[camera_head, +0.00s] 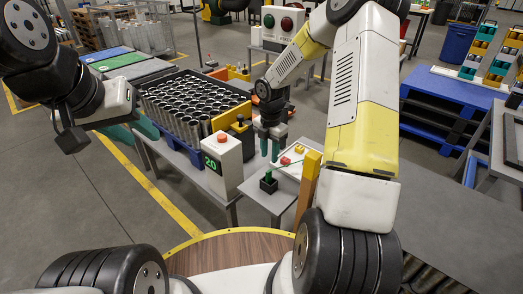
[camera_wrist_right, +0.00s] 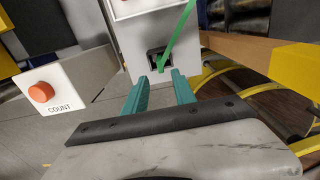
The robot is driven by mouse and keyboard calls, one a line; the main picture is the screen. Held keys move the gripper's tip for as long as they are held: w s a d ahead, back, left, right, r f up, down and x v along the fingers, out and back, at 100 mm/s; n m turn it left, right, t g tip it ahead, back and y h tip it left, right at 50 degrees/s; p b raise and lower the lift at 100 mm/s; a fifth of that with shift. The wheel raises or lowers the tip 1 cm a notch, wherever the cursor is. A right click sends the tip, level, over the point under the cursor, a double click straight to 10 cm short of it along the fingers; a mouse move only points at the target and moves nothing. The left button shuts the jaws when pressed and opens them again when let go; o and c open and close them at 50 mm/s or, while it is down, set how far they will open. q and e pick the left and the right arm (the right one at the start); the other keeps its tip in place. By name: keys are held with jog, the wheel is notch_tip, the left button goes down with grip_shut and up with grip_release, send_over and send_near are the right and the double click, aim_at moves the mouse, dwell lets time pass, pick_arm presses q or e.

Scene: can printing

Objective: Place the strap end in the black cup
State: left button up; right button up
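The black cup (camera_head: 268,183) is a small square holder on the near part of a grey stand; it also shows in the right wrist view (camera_wrist_right: 153,54). A thin green strap (camera_wrist_right: 179,36) runs down to it, and its lower end (camera_wrist_right: 162,71) is at the cup. I cannot tell whether that end is inside or lies over the rim. My right gripper (camera_head: 270,153) points down above the cup; its two green fingers are apart with nothing between them, also in the wrist view (camera_wrist_right: 160,85). My left gripper (camera_head: 72,138) is far left, away from the cup; its fingers are unclear.
A white box with an orange button (camera_head: 221,138), marked COUNT in the wrist view (camera_wrist_right: 42,93), stands left of the cup. A yellow-orange post (camera_head: 308,178) stands to the right. A black crate of metal cans (camera_head: 225,88) is behind left.

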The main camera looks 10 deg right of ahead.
jog(key=s+r+m+t, duration=0.1)
jog(key=s+r+m, duration=0.35)
jog(key=r, duration=0.45)
jog(key=s+r+m+t, duration=0.1)
jog(key=s+r+m, duration=0.4)
jog(key=r, duration=0.5)
jog(key=s+a+r+m+t+y, duration=0.1)
jog(key=s+r+m+t, duration=0.1)
jog(key=s+r+m, duration=0.3)
jog(key=s+a+r+m+t+y, duration=0.1)
jog(key=s+r+m+t, duration=0.1)
jog(key=s+r+m, duration=0.3)
jog(key=s+m, duration=0.4)
jog(key=m, duration=0.1)
jog(key=shift+s, duration=0.4)
